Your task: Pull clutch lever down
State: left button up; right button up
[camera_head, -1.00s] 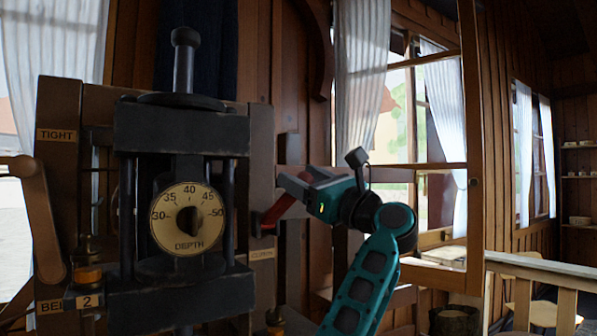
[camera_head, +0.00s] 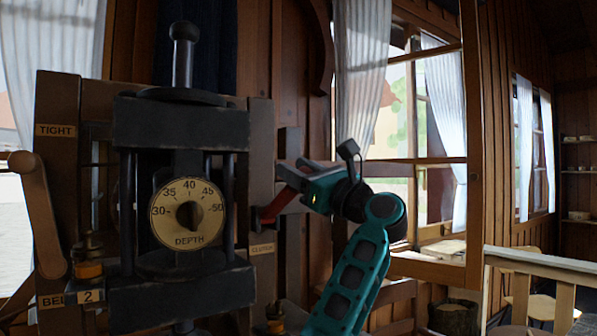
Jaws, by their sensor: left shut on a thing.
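The clutch lever (camera_head: 274,208) is a short red bar on the right side of the dark machine, just above the small CLUTCH label (camera_head: 262,249). It slants up and to the right from its lower end. My left gripper (camera_head: 287,177), on a teal arm reaching up from the bottom, is shut on the lever's upper part. The fingers hide part of the lever and its far end. My right gripper is not in view.
The machine carries a round DEPTH dial (camera_head: 188,211) and a tan side lever (camera_head: 40,215) at the left. A brass-capped fitting (camera_head: 275,318) stands below the clutch. An open window frame (camera_head: 473,180) and a railing (camera_head: 540,268) are to the right.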

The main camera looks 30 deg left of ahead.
pick_arm(q)
grip_shut()
jog(key=shift+f, duration=0.15)
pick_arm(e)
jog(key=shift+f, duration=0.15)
pick_arm(q)
jog(key=s+d+f+n+g+y+b, duration=0.1)
jog(key=d+f+n+y+b, duration=0.1)
jog(key=f+b, duration=0.6)
jog(key=shift+d+f+y+b, duration=0.35)
jog(key=shift+d+y+b, duration=0.25)
jog(key=shift+y+b, duration=0.85)
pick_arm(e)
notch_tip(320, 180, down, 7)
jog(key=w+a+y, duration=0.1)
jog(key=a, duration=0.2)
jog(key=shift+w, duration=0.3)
pick_arm(q)
jog(key=shift+f+h, duration=0.15)
jog(key=shift+h, duration=0.1)
jog(key=o, duration=0.7)
grip_release()
jog(key=shift+s, duration=0.1)
jog(key=shift+o, duration=1.3)
jog(key=shift+r, duration=0.2)
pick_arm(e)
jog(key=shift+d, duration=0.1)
